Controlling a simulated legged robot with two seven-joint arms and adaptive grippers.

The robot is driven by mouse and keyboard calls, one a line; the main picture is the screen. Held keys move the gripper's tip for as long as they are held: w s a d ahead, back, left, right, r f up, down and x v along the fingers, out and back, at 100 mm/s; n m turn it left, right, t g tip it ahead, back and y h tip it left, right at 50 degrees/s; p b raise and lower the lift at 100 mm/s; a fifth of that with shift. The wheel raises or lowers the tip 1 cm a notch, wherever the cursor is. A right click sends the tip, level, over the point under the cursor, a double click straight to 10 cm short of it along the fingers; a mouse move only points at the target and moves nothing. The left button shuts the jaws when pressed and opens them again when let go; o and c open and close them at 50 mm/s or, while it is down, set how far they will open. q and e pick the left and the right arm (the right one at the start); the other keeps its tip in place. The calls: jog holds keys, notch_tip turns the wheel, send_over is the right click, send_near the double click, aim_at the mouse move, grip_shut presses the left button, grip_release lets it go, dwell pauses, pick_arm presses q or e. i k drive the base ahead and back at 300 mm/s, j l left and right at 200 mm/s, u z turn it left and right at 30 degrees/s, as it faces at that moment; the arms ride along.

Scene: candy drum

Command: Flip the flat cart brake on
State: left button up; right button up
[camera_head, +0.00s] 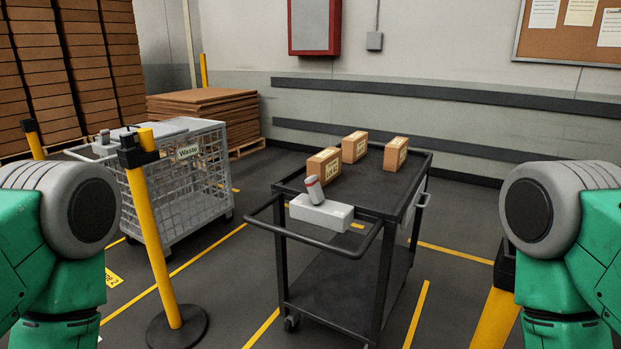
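A dark flat cart (345,210) stands in the middle of the head view, with a push handle (330,247) on its near side. On that near end sits a light grey brake box (321,213). No gripper touches the cart. My two green and grey arms show at the left and right edges, but neither gripper is in view.
Several small cartons (354,147) stand on the cart's top. A grey wire waste cage (180,185) is to the left, behind a yellow post (153,235). Another yellow post (495,318) is at lower right. Stacked cardboard (203,103) lies behind. Open floor surrounds the cart.

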aim_at(312, 184)
jog(key=i+j+z, duration=0.1)
jog(key=j, duration=0.4)
jog(key=i+j, duration=0.25)
jog(key=j, duration=0.2)
jog(key=i+j+z, duration=0.15)
jog(key=j, duration=0.35)
jog(key=i+j, duration=0.15)
jog(key=j, duration=0.35)
jog(key=i+j+z, duration=0.15)
jog(key=j, duration=0.35)
jog(key=i+j, duration=0.1)
jog(key=j, duration=0.45)
jog(key=i+j+z, duration=0.15)
jog(key=j, duration=0.35)
